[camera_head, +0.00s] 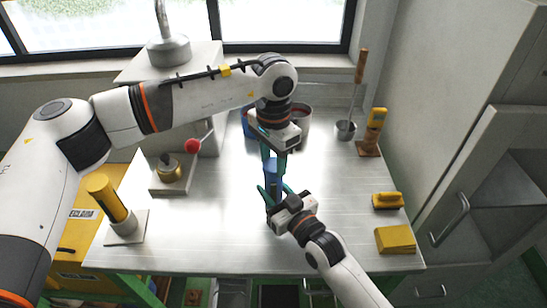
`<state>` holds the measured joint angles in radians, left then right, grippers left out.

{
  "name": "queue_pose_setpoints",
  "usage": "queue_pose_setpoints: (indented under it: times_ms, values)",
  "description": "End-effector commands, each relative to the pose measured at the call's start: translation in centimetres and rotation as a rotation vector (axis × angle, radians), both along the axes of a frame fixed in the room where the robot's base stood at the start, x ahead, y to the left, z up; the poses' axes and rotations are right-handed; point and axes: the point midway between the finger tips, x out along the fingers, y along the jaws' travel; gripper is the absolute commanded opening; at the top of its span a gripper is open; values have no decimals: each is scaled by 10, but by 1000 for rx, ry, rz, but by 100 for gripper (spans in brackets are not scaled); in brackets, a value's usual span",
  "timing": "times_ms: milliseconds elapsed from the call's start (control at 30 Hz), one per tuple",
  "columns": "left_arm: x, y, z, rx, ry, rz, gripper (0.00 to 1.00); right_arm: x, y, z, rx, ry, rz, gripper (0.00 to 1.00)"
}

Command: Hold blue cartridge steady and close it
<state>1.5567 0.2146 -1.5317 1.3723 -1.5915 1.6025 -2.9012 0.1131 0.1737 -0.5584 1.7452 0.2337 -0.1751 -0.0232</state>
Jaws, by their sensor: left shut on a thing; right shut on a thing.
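The blue cartridge (272,175) stands upright near the middle of the metal table. My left gripper (274,156) comes from above and is shut on the cartridge's upper end. My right gripper (271,193) comes from the lower right and is shut on the cartridge's lower, dark part. The two grippers are one above the other on the same cartridge. The top of the cartridge is partly hidden by the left fingers. I cannot tell how the lid sits.
Behind my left gripper stand a grey pot (302,123) and a blue container (247,122). A yellow cylinder on a stand (108,199) and a red-knobbed device (170,173) are at left. A yellow brush (388,201) and yellow sponge (396,240) lie at right.

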Motion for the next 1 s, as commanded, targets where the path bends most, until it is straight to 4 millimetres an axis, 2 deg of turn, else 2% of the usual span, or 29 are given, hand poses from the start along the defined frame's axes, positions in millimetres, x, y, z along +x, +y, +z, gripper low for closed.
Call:
queue_pose_setpoints:
  times_ms: [33, 167, 467, 567, 800, 1000]
  values:
    - [1, 0, 1, 0, -1, 2, 44, 0, 0, -1, -1, 1, -1, 0]
    - [0, 0, 1, 0, -1, 2, 64, 0, 0, -1, -1, 1, -1, 0]
    - [0, 0, 2, 0, -1, 3, 64, 0, 0, -1, -1, 1, 0, 0]
    - [0, 0, 8, 0, -1, 3, 64, 0, 0, -1, -1, 1, 0, 0]
    - [1, 0, 40, 0, -3, 3, 64, 0, 0, -1, -1, 2, 0, 0]
    - [0, 0, 45, 0, 0, 3, 64, 0, 0, -1, -1, 1, 0, 0]
